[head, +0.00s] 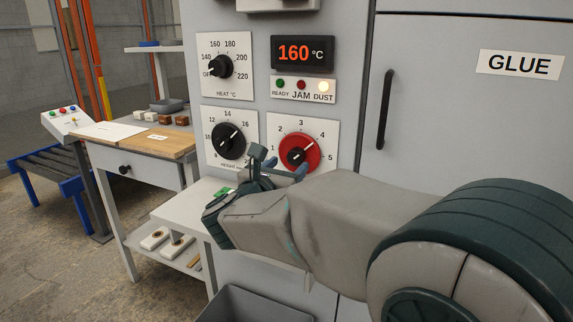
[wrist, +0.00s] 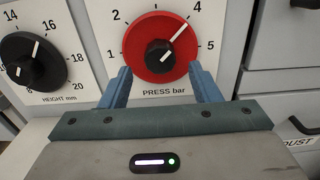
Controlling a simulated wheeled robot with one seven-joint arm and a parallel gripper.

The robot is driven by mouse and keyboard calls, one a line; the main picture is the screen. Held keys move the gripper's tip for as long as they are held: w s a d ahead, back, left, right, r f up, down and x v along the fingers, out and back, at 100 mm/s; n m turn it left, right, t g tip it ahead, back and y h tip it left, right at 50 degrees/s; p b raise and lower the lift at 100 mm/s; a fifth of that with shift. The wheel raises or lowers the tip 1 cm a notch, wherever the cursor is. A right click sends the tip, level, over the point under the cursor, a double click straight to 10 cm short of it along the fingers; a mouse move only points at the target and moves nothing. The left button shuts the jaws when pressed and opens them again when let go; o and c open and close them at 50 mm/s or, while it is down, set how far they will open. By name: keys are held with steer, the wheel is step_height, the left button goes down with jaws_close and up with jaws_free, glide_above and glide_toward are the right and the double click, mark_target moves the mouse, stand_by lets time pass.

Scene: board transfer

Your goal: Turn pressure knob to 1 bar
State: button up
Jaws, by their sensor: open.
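The pressure knob is a red disc with a black centre on a white plate marked PRESS bar (wrist: 165,92). The red knob (wrist: 142,50) fills the upper middle of the wrist view, and its white pointer line aims up and right at the 4. It also shows in the head view (head: 300,140), partly near my arm. The 1 mark (wrist: 111,54) is at the left of the dial. My gripper (wrist: 160,74) is open, its two blue fingers below and to either side of the knob's lower half. I cannot tell whether they touch it.
The black height knob (head: 228,141) is just left, and the heat knob (head: 220,67) above it. A display (head: 302,53) reads 160 °C; the DUST lamp (head: 323,86) glows. A cabinet door handle (head: 385,109) is at right. A small white shelf (head: 185,212) sits below.

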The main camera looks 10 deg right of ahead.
mark_target(297, 156)
steer(key=shift+x, duration=1.5)
steer(key=shift+c, duration=0.4)
steer(key=c, duration=0.9)
